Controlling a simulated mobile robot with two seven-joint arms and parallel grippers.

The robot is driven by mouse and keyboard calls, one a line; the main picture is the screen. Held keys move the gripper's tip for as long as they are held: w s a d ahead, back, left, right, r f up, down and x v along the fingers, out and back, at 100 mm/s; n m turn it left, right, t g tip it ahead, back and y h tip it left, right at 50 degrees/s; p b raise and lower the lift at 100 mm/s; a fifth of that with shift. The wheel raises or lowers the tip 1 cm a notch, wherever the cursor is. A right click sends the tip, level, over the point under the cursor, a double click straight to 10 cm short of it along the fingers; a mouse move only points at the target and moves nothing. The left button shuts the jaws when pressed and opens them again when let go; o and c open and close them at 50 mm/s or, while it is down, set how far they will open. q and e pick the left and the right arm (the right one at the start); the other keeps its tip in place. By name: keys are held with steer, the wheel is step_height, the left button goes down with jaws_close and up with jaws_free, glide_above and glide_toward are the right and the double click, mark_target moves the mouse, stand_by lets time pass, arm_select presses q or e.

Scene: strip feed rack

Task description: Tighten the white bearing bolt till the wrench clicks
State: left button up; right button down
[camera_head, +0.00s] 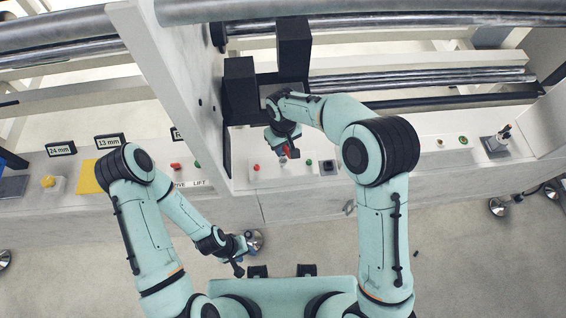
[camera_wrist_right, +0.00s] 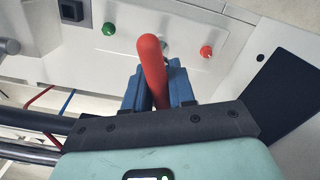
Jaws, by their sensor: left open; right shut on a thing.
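My right gripper (camera_head: 284,150) is over the grey panel at the machine's front. My left gripper (camera_head: 242,262) is open and empty, low in front of the machine's front edge. I cannot make out the white bearing bolt.
A green button (camera_wrist_right: 109,29), a red button (camera_wrist_right: 206,51) and a black socket (camera_wrist_right: 71,10) surround the held handle. Labels "24 mm" (camera_head: 61,149) and "13 mm" (camera_head: 110,141) stand left, near a yellow pad (camera_head: 90,177). Rollers (camera_head: 420,78) run behind. A small holder (camera_head: 497,143) stands right.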

arm_select(q)
steer(key=shift+s+f+b, duration=0.45)
steer(key=shift+f+b, duration=0.05)
steer(key=shift+f, duration=0.15)
arm_select(e)
steer(key=shift+f, duration=1.15)
steer(key=m, duration=0.3)
steer(key=shift+b, duration=0.35)
steer(key=m, duration=0.3)
arm_select(q)
steer(key=shift+s+f, duration=0.35)
steer(key=shift+f, duration=0.25)
steer(key=shift+w+r, duration=0.2)
steer(key=shift+r, duration=0.2)
arm_select(e)
steer(key=shift+n, duration=1.3)
steer(key=shift+r, duration=0.15)
